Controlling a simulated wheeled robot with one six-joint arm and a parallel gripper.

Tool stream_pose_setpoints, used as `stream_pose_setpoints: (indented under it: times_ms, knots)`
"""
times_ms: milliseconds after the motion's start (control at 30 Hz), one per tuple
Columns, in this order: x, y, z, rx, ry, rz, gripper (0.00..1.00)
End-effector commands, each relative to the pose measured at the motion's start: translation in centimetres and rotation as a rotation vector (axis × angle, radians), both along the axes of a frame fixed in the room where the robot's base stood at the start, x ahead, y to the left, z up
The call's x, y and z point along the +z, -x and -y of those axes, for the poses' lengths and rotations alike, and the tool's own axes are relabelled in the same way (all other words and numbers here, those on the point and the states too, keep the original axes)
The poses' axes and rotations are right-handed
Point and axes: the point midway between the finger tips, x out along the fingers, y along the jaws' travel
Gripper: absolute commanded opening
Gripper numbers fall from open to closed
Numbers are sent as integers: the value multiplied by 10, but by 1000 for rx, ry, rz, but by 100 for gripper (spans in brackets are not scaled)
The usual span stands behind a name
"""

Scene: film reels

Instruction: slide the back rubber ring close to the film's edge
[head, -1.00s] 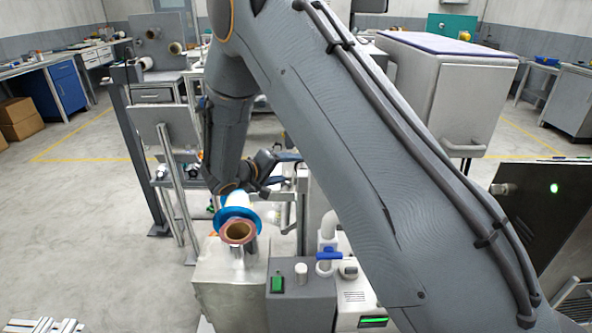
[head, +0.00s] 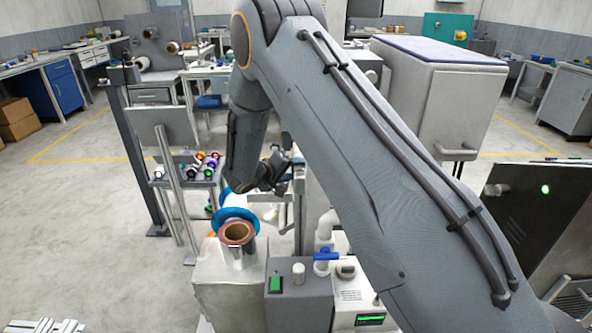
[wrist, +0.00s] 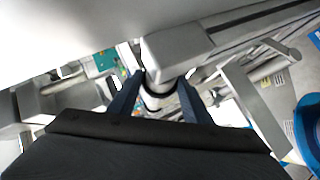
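The film roll stands on a metal block, its brown core end (head: 238,233) facing me. A blue rubber ring (head: 236,214) sits around its near end. Behind it, a small blue patch (head: 225,194) shows at the far left of the roll and looks like the back ring, mostly hidden. My gripper (head: 272,184) is behind and to the right of the roll, apart from it. In the wrist view my gripper (wrist: 158,108) has its two fingers spread with no ring between them. A blue ring (wrist: 307,130) shows at that view's right edge; I cannot tell which one.
A grey box with a green switch (head: 275,283) and a white unit with a blue-handled valve (head: 327,255) stand right of the roll. A rack of coloured reels (head: 205,165) is at the left behind. Open floor (head: 100,220) lies left.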

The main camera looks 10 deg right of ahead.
Motion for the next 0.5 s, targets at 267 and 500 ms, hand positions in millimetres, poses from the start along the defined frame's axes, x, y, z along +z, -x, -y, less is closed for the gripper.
stream_pose_setpoints:
  times_ms: [267,500]
  knots:
    - [0,0,0,0,0,0,4]
    - [-3,-12,2,0,-1,1,4]
